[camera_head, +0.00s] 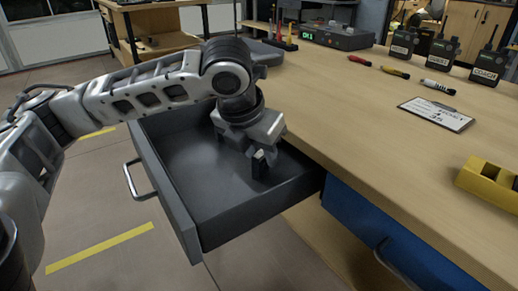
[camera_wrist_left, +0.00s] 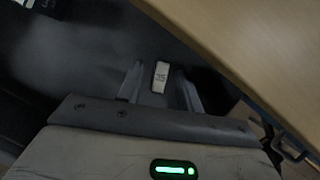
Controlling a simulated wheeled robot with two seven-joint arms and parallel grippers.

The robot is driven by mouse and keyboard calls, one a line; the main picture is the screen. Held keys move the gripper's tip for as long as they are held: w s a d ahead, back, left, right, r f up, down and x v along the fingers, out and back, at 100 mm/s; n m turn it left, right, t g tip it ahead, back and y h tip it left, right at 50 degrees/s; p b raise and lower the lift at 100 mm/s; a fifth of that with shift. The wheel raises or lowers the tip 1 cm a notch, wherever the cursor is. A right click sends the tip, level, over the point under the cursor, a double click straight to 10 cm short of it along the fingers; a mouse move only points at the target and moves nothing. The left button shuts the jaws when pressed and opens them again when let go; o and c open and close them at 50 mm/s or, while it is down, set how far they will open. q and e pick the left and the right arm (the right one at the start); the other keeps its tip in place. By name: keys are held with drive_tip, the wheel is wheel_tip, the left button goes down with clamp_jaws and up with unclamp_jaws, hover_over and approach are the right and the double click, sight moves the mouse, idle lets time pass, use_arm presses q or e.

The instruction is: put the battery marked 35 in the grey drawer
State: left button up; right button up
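The grey drawer (camera_head: 166,205) is pulled open at the left of the bench. My left gripper (camera_head: 260,156) points down inside it, near its right-hand side. A small dark battery (camera_head: 259,166) is at the fingertips, over the drawer floor. My right gripper is not in view.
The wooden bench top (camera_head: 400,130) borders the drawer on the right. It carries a clipboard (camera_head: 436,113), several radios (camera_head: 440,52), screwdrivers (camera_head: 394,72), a grey device (camera_head: 337,37) and a yellow holder (camera_head: 488,184). A closed blue drawer (camera_head: 385,232) is beside the open one.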

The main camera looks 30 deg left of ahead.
use_arm(q)
drive_tip(key=shift+r, duration=0.3)
drive_tip(key=p+v, duration=0.4)
drive_tip(key=v, duration=0.7)
drive_tip(key=shift+s+r+p, duration=0.15)
drive_tip(key=shift+r+p, duration=0.2)
drive_tip(key=shift+p, duration=0.05)
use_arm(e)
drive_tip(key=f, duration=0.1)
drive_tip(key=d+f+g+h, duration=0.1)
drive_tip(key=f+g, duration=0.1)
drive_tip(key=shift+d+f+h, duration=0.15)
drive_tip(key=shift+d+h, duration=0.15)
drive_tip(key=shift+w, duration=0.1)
